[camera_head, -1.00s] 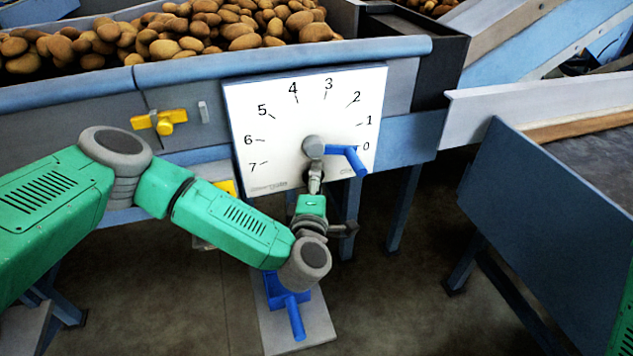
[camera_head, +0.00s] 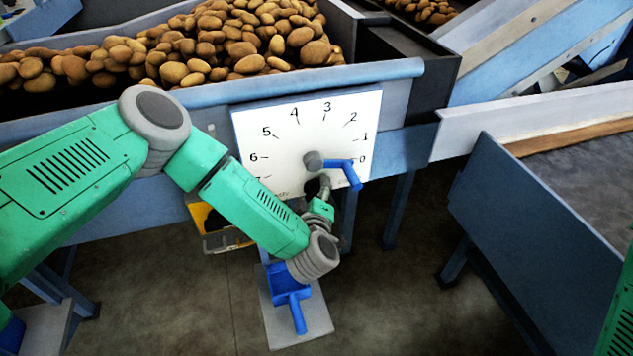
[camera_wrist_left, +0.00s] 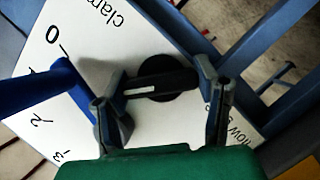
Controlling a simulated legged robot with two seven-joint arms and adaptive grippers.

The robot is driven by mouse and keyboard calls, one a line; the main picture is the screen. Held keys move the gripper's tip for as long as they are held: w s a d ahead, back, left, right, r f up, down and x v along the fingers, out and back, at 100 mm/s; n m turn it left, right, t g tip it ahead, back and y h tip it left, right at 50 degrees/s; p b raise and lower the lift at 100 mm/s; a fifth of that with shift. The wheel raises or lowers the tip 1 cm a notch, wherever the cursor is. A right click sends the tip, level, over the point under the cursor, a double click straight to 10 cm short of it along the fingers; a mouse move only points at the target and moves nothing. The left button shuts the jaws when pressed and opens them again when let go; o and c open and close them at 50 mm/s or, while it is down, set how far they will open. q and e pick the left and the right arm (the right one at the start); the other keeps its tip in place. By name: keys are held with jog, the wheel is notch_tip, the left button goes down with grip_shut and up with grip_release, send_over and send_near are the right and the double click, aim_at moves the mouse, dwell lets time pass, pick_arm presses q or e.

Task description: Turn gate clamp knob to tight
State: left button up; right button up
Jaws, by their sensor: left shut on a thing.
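The gate clamp knob (camera_wrist_left: 174,80) is black, with a bar grip and a white mark, on the white dial plate (camera_head: 290,135). Part of a "clam…" label shows on the plate (camera_wrist_left: 97,40) in the left wrist view. My left gripper (camera_wrist_left: 162,85) has a finger at each end of the bar and is shut on it. In the head view my left gripper (camera_head: 322,190) is at the plate's lower edge, and the wrist partly hides the knob. A blue crank (camera_head: 343,172) on a grey hub sits just above, its arm near 0. My right gripper is out of view.
The blue crank (camera_wrist_left: 45,92) is close beside my left gripper. A second blue handle (camera_head: 292,300) stands on a grey base below my wrist. A yellow-fronted box (camera_head: 215,228) is behind my forearm. A blue-sided bin (camera_head: 540,235) stands at right; potatoes (camera_head: 190,45) fill the hopper above.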

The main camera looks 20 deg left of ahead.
pick_arm(q)
jog(key=shift+d+m+g+y+p, duration=0.1)
jog(key=shift+m+g+y+p, duration=0.3)
jog(key=shift+m+p, duration=0.65)
jog(key=shift+m+g+y+p, duration=0.3)
jog(key=shift+m+g+p, duration=0.35)
jog(key=shift+m, duration=0.4)
jog(key=shift+s+f+m+g+y, duration=0.1)
jog(key=shift+m+g+y, duration=0.3)
jog(key=shift+m, duration=0.4)
jog(key=shift+f+m+g+y+p, duration=0.1)
jog(key=shift+m+g+y+p, duration=0.25)
jog(key=shift+m, duration=0.45)
jog(key=o, duration=0.9)
